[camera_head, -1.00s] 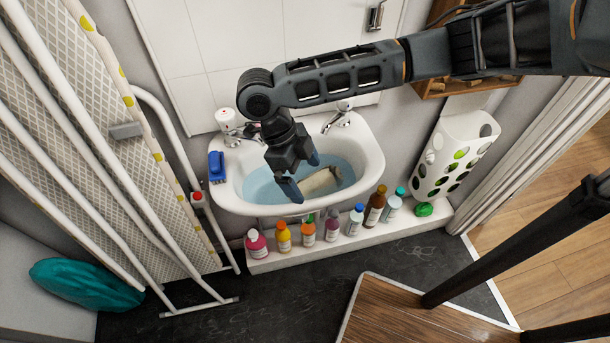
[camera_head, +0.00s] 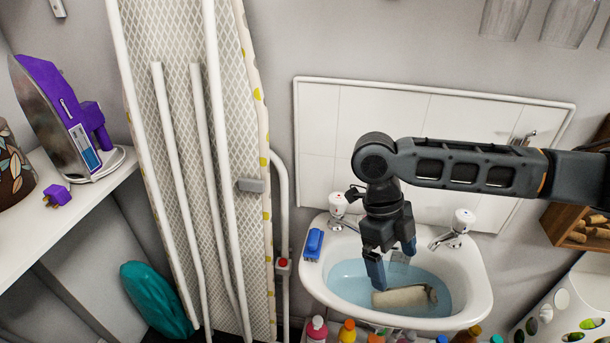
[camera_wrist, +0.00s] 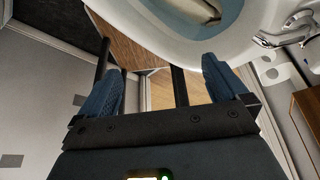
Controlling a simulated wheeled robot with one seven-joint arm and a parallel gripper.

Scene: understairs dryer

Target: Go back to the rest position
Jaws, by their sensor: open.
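My gripper (camera_head: 391,270) is open and empty in the head view, pointing down over the sink (camera_head: 474,300). The sink is white and holds bluish water. A pale cylindrical object (camera_head: 403,297) lies in the water, below and to the right of my fingertips, apart from them. In the wrist view my two blue fingers (camera_wrist: 163,85) stand wide apart with nothing between them. The sink rim (camera_wrist: 180,50) shows at the top of that view.
A blue brush-like item (camera_head: 313,244) sits on the sink's left rim. Two taps, the right one (camera_head: 452,230), stand behind the basin. An ironing board (camera_head: 170,130) leans at left. A purple iron (camera_head: 68,118) stands on a white shelf (camera_head: 40,215). Several bottles (camera_head: 347,332) stand below the sink.

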